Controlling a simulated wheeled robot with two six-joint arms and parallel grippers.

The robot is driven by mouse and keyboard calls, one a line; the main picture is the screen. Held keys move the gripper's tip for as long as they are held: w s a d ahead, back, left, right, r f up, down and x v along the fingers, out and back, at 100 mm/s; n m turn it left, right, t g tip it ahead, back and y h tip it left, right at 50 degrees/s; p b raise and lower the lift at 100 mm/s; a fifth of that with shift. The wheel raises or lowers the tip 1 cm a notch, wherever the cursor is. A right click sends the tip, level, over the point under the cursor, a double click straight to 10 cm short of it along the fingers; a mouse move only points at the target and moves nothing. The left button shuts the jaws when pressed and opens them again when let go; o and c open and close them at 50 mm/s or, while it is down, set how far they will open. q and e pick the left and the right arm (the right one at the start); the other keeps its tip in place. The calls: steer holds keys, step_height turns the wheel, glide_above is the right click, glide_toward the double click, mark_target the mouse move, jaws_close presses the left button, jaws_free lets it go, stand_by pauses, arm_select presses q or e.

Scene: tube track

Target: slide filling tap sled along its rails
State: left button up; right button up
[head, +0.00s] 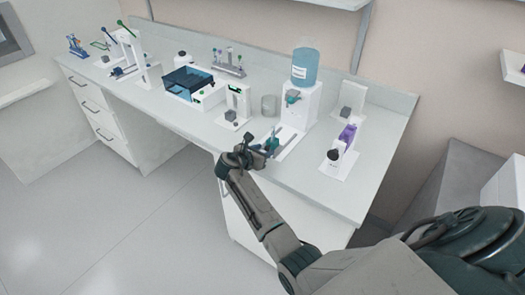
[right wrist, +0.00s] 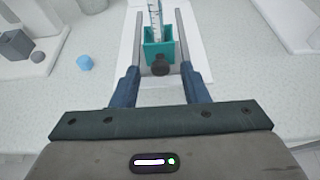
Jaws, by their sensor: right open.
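The filling tap stand (head: 297,103) is a white block with a blue bottle (head: 305,66) on top and a teal tap (head: 292,97) on its front. Its white base with rails (head: 289,143) runs toward the bench front. The teal sled (head: 271,144) sits on these rails; in the right wrist view the teal sled (right wrist: 174,47) holds a clear graduated tube (right wrist: 156,18) and has a dark round knob (right wrist: 160,65) facing me. My right gripper (head: 250,150) is open; its fingers (right wrist: 160,88) lie either side of and just short of the knob. My left gripper is out of view.
A grey cylinder (head: 269,105) and a white stand (head: 238,101) are to the left. A purple-and-white device (head: 347,135) stands to the right. The bench front edge lies beneath my arm.

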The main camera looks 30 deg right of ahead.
steer(key=shift+a, duration=0.1)
arm_select(q)
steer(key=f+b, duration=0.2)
steer(key=b, duration=0.1)
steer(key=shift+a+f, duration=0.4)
arm_select(e)
steer(key=v, duration=1)
steer(key=shift+s+a, duration=0.2)
steer(key=shift+a, duration=0.05)
steer(key=shift+r, duration=0.1)
